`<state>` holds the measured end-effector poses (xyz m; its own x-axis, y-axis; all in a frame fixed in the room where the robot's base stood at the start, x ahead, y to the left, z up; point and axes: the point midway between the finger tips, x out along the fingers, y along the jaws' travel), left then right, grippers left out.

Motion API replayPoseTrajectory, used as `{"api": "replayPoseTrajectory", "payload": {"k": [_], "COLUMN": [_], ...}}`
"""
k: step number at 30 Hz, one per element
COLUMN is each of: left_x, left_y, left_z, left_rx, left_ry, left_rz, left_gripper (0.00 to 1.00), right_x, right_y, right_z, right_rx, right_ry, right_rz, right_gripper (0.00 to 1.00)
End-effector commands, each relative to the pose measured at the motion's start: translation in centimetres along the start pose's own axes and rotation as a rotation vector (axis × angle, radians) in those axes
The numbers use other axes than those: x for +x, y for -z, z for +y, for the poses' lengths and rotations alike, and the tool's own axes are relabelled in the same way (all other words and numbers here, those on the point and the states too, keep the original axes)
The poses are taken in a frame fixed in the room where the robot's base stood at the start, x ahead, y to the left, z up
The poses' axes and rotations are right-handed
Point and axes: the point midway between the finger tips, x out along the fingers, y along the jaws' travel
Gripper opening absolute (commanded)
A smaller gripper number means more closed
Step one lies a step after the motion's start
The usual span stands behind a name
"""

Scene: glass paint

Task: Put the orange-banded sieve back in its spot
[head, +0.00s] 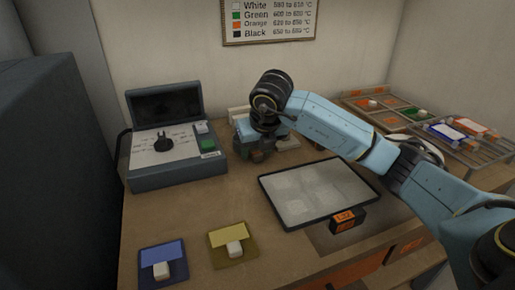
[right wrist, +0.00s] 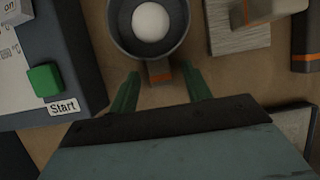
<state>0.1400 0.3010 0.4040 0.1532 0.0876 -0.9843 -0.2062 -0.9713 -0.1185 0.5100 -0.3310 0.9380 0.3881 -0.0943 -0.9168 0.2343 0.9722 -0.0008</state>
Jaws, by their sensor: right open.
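In the right wrist view a round dark-grey cup-shaped sieve (right wrist: 118,38) stands on the brown table, with a white round mass inside it. Its short handle, carrying an orange band (right wrist: 161,77), points toward my right gripper (right wrist: 161,88). The gripper's two green fingers are open, one on each side of the handle, with gaps visible on both sides. In the head view my right gripper (head: 256,148) points down beside the control box and mostly hides the sieve. My left gripper is not in view.
A control box (head: 175,174) with a green Start button stands left of the gripper. A dark-rimmed tray (head: 281,224) lies in front. Blue (head: 178,271) and yellow (head: 220,258) mats hold pale blocks. A rack (head: 478,160) with coloured pieces is at right.

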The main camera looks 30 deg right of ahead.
Motion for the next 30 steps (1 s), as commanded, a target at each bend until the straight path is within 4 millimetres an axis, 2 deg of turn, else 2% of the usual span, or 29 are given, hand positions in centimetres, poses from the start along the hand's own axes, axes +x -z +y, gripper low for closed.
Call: {"api": "replayPoseTrajectory", "payload": {"k": [5, 6, 18, 24, 30], "left_x": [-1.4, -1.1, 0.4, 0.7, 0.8], "left_y": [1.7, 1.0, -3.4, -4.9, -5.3], "left_z": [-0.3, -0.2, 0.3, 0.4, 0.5], "left_rx": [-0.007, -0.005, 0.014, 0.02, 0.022], "left_ry": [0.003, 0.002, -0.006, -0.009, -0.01], "left_rz": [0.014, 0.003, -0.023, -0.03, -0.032], "left_gripper": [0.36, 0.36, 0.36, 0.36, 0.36], "right_x": [0.0, -1.2, -10.1, -12.7, -13.5], "right_y": [0.0, -0.2, -0.2, -0.1, 0.0], "right_z": [0.0, 0.0, 0.0, 0.0, 0.0], "right_rx": [0.0, -0.001, 0.0, 0.0, -0.001], "right_ry": [0.0, -0.001, -0.002, 0.0, -0.001], "right_rz": [0.0, -0.004, -0.005, -0.002, -0.001], "right_gripper": [0.48, 0.48, 0.48, 0.48, 0.48]}}
